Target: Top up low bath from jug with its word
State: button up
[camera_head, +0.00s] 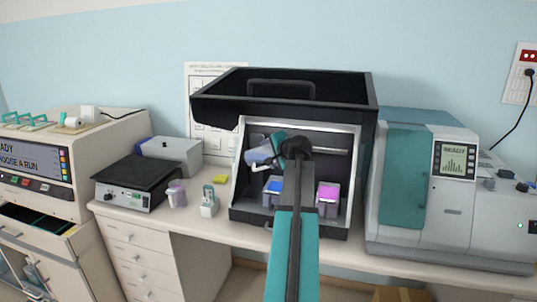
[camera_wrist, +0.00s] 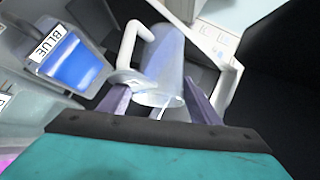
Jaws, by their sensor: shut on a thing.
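My gripper (camera_wrist: 158,102) is shut on a pale translucent jug (camera_wrist: 163,65) with a white handle. In the head view the jug (camera_head: 261,154) is tilted inside the open hooded cabinet, above and left of the baths. My arm hides most of the gripper there. A bath with blue liquid (camera_head: 272,188) stands below the jug; in the wrist view this bath (camera_wrist: 68,62) carries the word BLUE. A bath with purple-pink liquid (camera_head: 328,194) stands to its right. Its label is too small to read. The jug's word and its contents cannot be made out.
The cabinet's black lid (camera_head: 290,95) is raised, and its side walls stand close around the jug. Left on the bench are a mug (camera_head: 177,194), a small white holder (camera_head: 209,206), a yellow pad (camera_head: 220,179) and a black-topped device (camera_head: 135,182). A teal-doored machine (camera_head: 405,180) stands right.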

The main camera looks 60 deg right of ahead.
jog(key=shift+s+f+m+t+b, duration=0.25)
jog(key=shift+f+m+t+b, duration=0.45)
jog(key=shift+b, duration=1.35)
dwell(1.2)
jog(key=shift+w+r+n+p, duration=0.1)
jog(key=shift+r+n+p, duration=0.3)
jog(key=shift+p, duration=0.5)
jog(key=shift+g, duration=0.3)
jog(key=shift+w+r+n+g+p, duration=0.3)
jog(key=shift+r+n+g+p, duration=0.35)
jog(key=shift+p, duration=1.75)
jog(key=shift+g, duration=0.25)
jog(key=shift+r+p, duration=0.15)
jog(key=shift+p, duration=0.55)
jog(key=shift+w+a+r+n+g+p, duration=0.15)
jog(key=shift+n+g+p, duration=0.15)
jog(key=shift+g+p, duration=0.45)
jog(key=shift+w+d+r+n+g+p, duration=0.1)
jog(key=shift+n+g+p, duration=0.2)
jog(key=shift+p, duration=0.7)
jog(key=shift+g+p, duration=0.35)
